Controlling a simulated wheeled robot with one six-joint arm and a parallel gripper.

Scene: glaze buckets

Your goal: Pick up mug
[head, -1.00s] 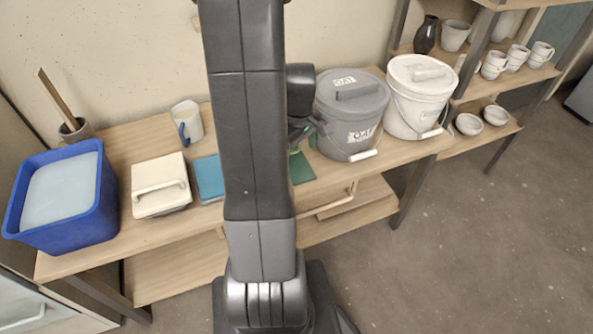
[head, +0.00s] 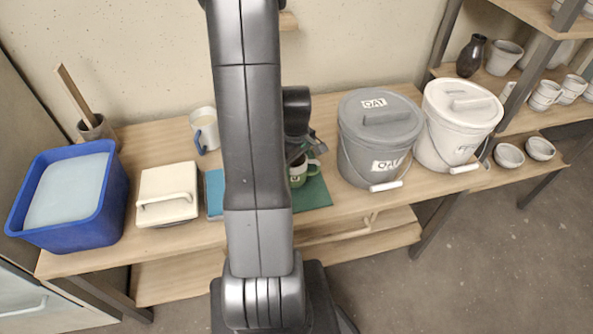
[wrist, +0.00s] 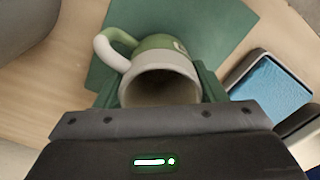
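A green mug with a pale grey rim (wrist: 160,76) stands on or just over a dark green mat (wrist: 240,22). In the head view the mug (head: 299,174) shows partly behind my arm, over the mat (head: 313,194). In the wrist view my gripper (wrist: 160,92) has one finger on each side of the mug, close against its walls. Its handle points to the upper left there. I cannot tell whether the fingers press on it. In the head view my gripper (head: 301,152) is at the mug, partly hidden. A pale mug with a blue handle (head: 204,130) stands behind my arm's left side.
Left on the bench are a blue tub (head: 68,240), a cream lidded box (head: 167,194) and a blue tile (head: 215,192). A grey bucket (head: 378,140) and a white bucket (head: 455,125) stand right of the mat. Shelves with cups (head: 547,94) are farther right.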

